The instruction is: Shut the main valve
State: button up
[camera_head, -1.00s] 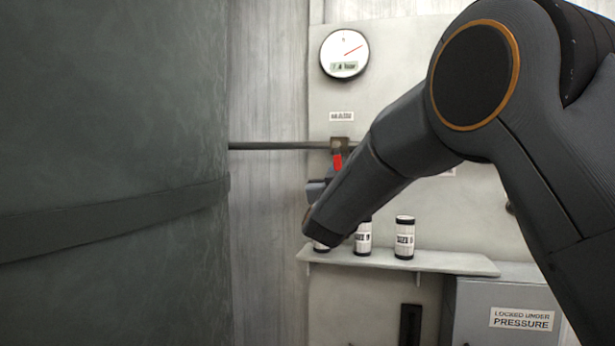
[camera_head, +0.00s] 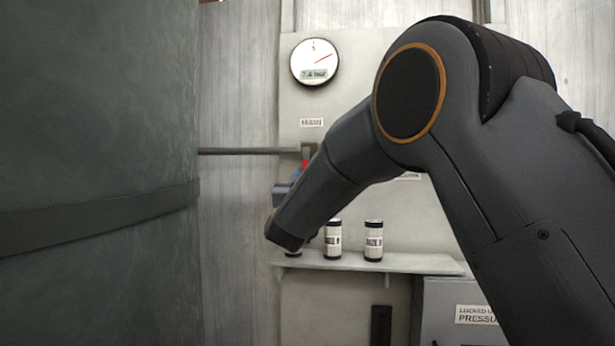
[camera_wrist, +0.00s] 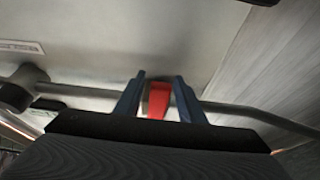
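The valve's red lever (camera_head: 306,164) hangs below a brown fitting (camera_head: 308,149) on a dark horizontal pipe (camera_head: 245,151) in the head view. My forearm hides most of it. In the wrist view the red lever (camera_wrist: 159,100) stands between the two blue fingers of my gripper (camera_wrist: 160,80). The fingers are apart, one on each side, with what looks like a narrow gap; contact is not clear. In the head view a little of my blue gripper (camera_head: 284,192) shows left of the lever, mostly behind my wrist.
A round gauge (camera_head: 315,62) with a red needle hangs above. Below, a shelf (camera_head: 410,263) holds black-and-white canisters (camera_head: 373,240), close to my wrist. A large dark tank (camera_head: 95,120) fills the left. A grey box (camera_head: 440,300) stands at lower right.

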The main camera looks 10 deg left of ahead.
jog(key=v, duration=0.7)
jog(key=shift+s+f+b, duration=0.2)
jog(key=shift+s+b, duration=0.1)
jog(key=shift+s, duration=0.05)
jog(key=shift+s, duration=0.1)
